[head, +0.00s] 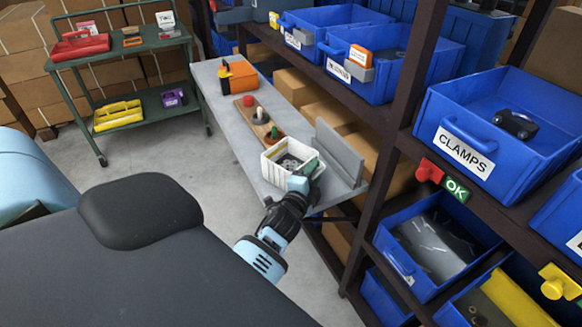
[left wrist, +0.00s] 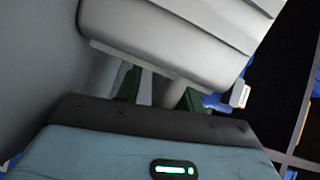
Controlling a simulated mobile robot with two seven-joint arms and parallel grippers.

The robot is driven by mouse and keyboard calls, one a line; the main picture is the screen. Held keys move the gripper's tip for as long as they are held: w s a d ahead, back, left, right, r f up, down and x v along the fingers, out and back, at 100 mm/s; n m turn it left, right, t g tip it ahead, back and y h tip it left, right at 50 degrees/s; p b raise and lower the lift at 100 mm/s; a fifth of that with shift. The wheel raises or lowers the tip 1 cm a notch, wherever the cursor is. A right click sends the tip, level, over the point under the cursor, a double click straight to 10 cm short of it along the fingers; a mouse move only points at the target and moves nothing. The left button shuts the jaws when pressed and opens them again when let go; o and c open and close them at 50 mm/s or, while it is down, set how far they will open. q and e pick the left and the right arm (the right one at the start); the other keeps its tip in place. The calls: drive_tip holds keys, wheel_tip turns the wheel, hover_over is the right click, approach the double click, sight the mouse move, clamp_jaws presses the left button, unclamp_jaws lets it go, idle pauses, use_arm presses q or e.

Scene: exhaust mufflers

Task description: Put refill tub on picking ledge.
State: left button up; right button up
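The refill tub (head: 267,166) is a white, ribbed open box with grey parts inside. In the head view it appears upright at the near end of the grey picking ledge (head: 229,100); its underside is hidden. My left gripper (head: 305,172) is at the tub's near right side, with a green finger by its rim. In the left wrist view the tub (left wrist: 180,40) fills the top. The green fingers of my left gripper (left wrist: 160,92) stand apart there, with a pale post between them and a gap beside one finger. My right gripper is out of view.
On the ledge stand an orange and black box (head: 238,76) and a wooden board (head: 257,122) with knobs. An upright grey plate (head: 338,152) is close right of the tub. A rack with blue bins (head: 500,125) borders the right. A green cart (head: 120,55) stands back left.

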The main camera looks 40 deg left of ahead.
use_arm(q)
clamp_jaws()
drive_tip(key=shift+r, duration=0.1)
drive_tip(key=shift+r, duration=0.35)
wheel_tip(320, 180, up, 3)
drive_tip(key=shift+s+r+p, duration=0.1)
drive_tip(key=shift+r+p, duration=0.05)
drive_tip(key=shift+p, duration=0.2)
drive_tip(key=a+v, duration=0.2)
drive_tip(key=v, duration=1.3)
drive_tip(key=shift+s+a+b, duration=0.3)
drive_tip(key=shift+s+b, duration=0.05)
drive_tip(key=shift+s, duration=0.35)
